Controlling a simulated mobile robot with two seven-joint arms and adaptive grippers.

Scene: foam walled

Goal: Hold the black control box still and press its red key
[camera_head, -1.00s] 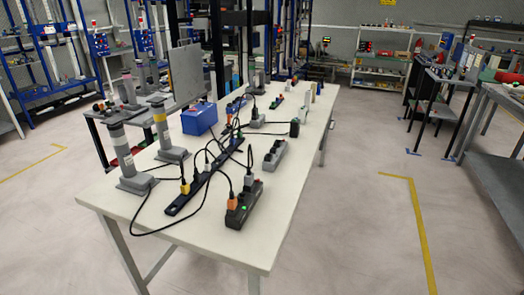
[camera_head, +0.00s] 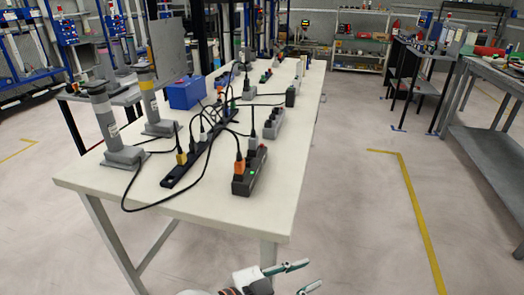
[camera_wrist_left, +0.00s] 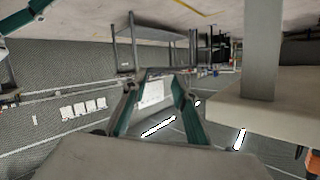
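The black control box (camera_head: 249,171) lies on the near right part of the white table. An orange plug stands at its near left side and a grey plug farther back. A small green light shows on its top, and a reddish spot, perhaps the red key (camera_head: 262,149), near its far end. My left gripper (camera_head: 312,275) is below and right of the box, beyond the table's near edge, open and empty. Its spread teal fingers show in the left wrist view (camera_wrist_left: 155,84). A teal part at that view's upper left corner looks like a finger of my right gripper; its opening is hidden.
A dark power strip (camera_head: 200,148) with plugs and looping black cables lies left of the box. A grey socket block (camera_head: 273,124) sits behind it. Grey posts and a blue case (camera_head: 186,93) stand farther left. Floor right of the table is clear.

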